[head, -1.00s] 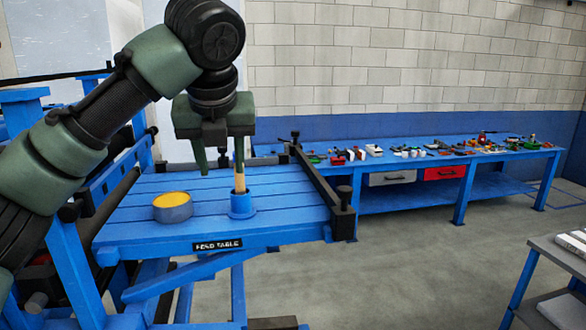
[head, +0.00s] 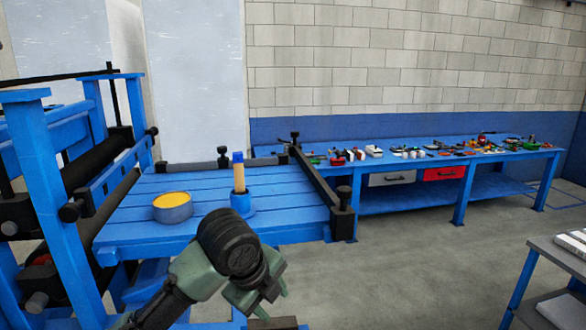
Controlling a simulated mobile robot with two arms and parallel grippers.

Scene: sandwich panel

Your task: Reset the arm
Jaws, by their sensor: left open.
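My left arm comes in from the bottom left in the head view. Its gripper (head: 274,298) is low, in front of the blue feed table, with its fingers pointing down and to the right. It is open and I see nothing between the fingers. A brush with a wooden handle and blue tip (head: 239,172) stands upright in a blue holder (head: 242,204) on the feed table (head: 205,187). The gripper is well apart from it. My right gripper does not show.
A round tin with yellow contents (head: 172,207) stands left of the holder. A blue roller frame (head: 50,170) is at the left. A long workbench (head: 410,153) with many small tools runs along the wall. A grey cart (head: 560,262) is at the right. The floor between is clear.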

